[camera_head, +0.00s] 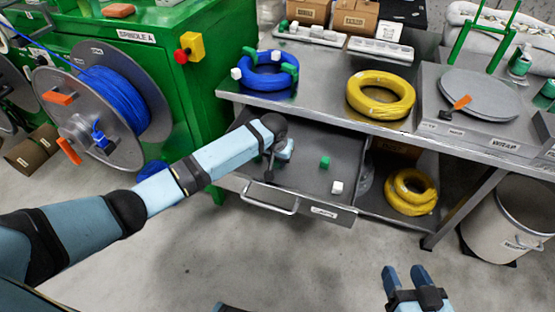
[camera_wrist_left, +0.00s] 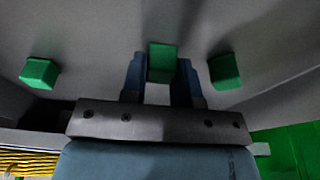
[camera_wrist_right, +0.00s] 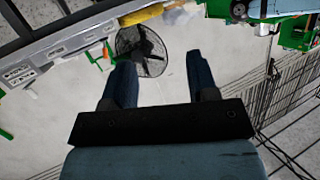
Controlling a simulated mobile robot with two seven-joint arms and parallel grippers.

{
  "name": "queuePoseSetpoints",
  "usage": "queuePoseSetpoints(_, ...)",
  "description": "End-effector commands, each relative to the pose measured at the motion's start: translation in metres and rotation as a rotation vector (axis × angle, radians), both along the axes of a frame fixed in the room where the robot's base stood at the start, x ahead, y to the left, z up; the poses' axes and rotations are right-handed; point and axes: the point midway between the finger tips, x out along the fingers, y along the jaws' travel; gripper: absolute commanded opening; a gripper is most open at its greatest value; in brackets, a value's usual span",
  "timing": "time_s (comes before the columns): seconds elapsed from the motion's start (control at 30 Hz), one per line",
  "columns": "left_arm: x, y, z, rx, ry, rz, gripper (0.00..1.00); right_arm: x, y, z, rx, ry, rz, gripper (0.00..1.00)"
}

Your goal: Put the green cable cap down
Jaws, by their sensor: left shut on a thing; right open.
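My left gripper (camera_wrist_left: 161,82) is shut on a green cable cap (camera_wrist_left: 163,58), which sits between its two fingers in the left wrist view. In the head view my left arm reaches into the open drawer (camera_head: 300,204), and the wrist hides the held cap. Two other green caps show in the left wrist view, one to the left (camera_wrist_left: 39,72) and one to the right (camera_wrist_left: 225,70) of the gripper, both apart from it. In the head view a green cap (camera_head: 324,162) and a white cap (camera_head: 337,187) lie in the drawer. My right gripper (camera_head: 405,272) is open and empty.
The workbench (camera_head: 315,98) above the drawer carries a blue cable coil (camera_head: 265,82) with caps on it and a yellow coil (camera_head: 381,95). Another yellow coil (camera_head: 410,192) lies on the lower shelf. A blue cable spool (camera_head: 105,110) stands at left. The drawer's right part has bare floor.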

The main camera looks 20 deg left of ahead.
Motion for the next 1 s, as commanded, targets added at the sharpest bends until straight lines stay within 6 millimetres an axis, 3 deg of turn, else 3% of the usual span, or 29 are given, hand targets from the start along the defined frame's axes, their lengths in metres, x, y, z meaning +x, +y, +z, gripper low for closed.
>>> queuePoseSetpoints(0.2,0.0,0.0,-0.001,0.0,0.001,0.0,0.07,-0.002,-0.001,-0.002,-0.004,0.014,-0.003,0.53)
queuePoseSetpoints(0.23,0.0,0.0,-0.002,0.0,0.001,0.0,0.3,-0.003,-0.002,-0.004,-0.008,0.021,-0.004,0.53)
queuePoseSetpoints(0.33,0.0,0.0,-0.002,0.0,0.0,0.0,0.53,-0.005,-0.002,-0.012,-0.011,0.04,-0.005,0.53)
queuePoseSetpoints(0.67,0.0,0.0,0.001,0.0,-0.001,0.0,0.53,-0.005,-0.003,-0.014,-0.009,0.039,-0.009,0.53)
queuePoseSetpoints(0.83,-0.004,0.0,0.026,-0.001,-0.002,-0.001,0.53,-0.004,-0.006,-0.006,-0.028,0.055,-0.013,0.53)
queuePoseSetpoints(0.9,-0.007,0.0,0.042,-0.001,-0.002,-0.001,0.53,-0.012,-0.014,-0.024,-0.056,0.126,-0.029,0.53)
queuePoseSetpoints(1.0,-0.012,0.0,0.064,-0.001,-0.002,-0.001,0.53,-0.018,-0.018,-0.031,-0.078,0.167,-0.032,0.53)
